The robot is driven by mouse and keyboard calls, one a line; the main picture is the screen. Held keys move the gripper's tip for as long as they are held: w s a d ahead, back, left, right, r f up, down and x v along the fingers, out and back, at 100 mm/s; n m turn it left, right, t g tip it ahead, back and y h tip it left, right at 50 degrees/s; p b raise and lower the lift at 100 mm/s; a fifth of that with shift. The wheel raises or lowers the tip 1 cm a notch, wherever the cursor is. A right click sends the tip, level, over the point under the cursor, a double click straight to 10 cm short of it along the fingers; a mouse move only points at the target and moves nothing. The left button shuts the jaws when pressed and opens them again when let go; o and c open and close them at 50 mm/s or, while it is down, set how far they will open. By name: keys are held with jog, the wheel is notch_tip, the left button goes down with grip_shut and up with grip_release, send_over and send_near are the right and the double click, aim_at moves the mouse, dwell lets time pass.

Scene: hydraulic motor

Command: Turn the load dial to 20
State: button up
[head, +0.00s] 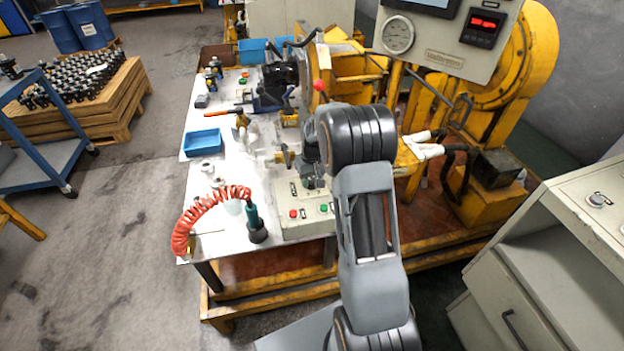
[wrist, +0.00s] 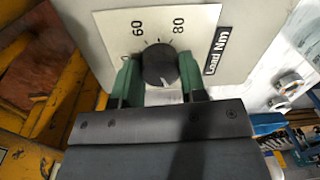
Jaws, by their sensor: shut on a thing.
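The load dial (wrist: 158,65) is a round dark knob on a light panel (wrist: 110,22) in the wrist view. The numbers 60 and 80 and a label reading "Load Nm" (wrist: 217,50) show beside it; the other numbers are hidden. I cannot read the dial's setting for certain. My gripper (wrist: 157,72) has its two green fingers on either side of the knob and is shut on it. In the head view, the control box (head: 290,228) stands at the table's near end, with my arm reaching over it and hiding the dial.
A red coiled hose with a dark green nozzle (head: 255,225) stands left of the control box. A blue tray (head: 202,142), small parts and tools lie on the white table (head: 215,245). Yellow machinery (head: 490,110) stands at the right, a cabinet (head: 515,290) nearer.

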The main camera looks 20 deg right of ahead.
jog(key=m, duration=0.5)
jog(key=shift+m+p, duration=0.3)
jog(key=shift+m, duration=2)
jog(key=o, duration=0.9)
jog(key=r, duration=1.4)
jog(key=shift+s+d+p, duration=0.2)
jog(key=shift+s+p, duration=0.15)
jog(key=shift+s, duration=0.05)
jog(key=shift+f, duration=0.1)
